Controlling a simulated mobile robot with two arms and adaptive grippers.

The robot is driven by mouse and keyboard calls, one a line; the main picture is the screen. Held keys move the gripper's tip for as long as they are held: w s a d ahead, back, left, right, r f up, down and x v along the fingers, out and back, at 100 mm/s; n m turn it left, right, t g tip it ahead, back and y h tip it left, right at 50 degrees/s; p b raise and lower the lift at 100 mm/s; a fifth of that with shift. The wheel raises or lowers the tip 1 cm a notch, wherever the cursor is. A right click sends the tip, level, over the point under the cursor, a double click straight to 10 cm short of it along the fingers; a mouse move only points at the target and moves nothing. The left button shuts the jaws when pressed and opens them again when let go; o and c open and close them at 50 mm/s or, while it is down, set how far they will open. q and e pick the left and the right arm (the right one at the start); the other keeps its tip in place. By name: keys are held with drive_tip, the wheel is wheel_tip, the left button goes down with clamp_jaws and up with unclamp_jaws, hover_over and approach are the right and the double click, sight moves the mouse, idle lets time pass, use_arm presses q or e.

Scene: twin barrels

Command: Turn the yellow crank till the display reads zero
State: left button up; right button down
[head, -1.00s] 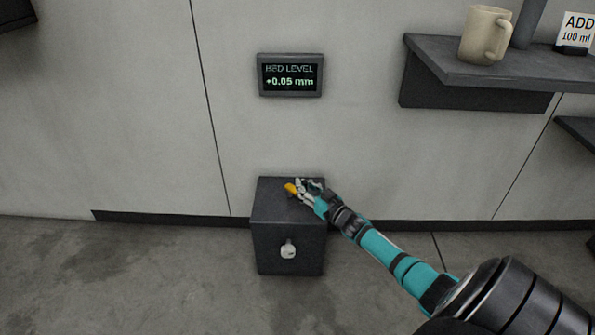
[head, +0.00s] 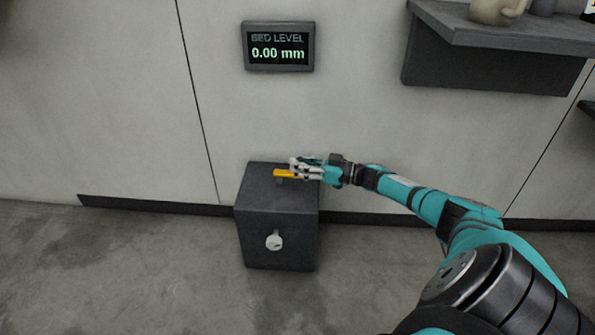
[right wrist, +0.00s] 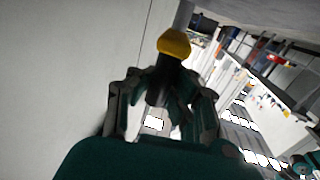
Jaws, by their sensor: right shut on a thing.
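The yellow crank (head: 284,174) is on top of a dark grey box standing on the floor against the wall. My right gripper (head: 297,170) is shut on the crank, coming in from the right. In the right wrist view the crank's yellow end (right wrist: 174,43) shows beyond the fingers (right wrist: 160,88), which partly hide the rest of it. The display (head: 278,47) on the wall above the box reads "BED LEVEL 0.00 mm" in green. My left gripper is not in view.
The dark grey box (head: 262,202) has a white knob (head: 274,240) on its front face. A dark shelf (head: 500,30) with a beige mug (head: 494,10) juts from the wall at upper right. The floor left of the box is clear.

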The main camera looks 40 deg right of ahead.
drive_tip(key=shift+d+f, duration=0.1)
drive_tip(key=shift+d, duration=0.35)
drive_tip(key=c, duration=1.4)
unclamp_jaws()
drive_tip(key=shift+s+d, duration=0.15)
drive_tip(key=shift+s, duration=0.1)
drive_tip(key=shift+o, duration=1)
drive_tip(key=shift+w+a, duration=0.1)
drive_tip(key=shift+a, duration=0.1)
drive_tip(key=v, duration=1.2)
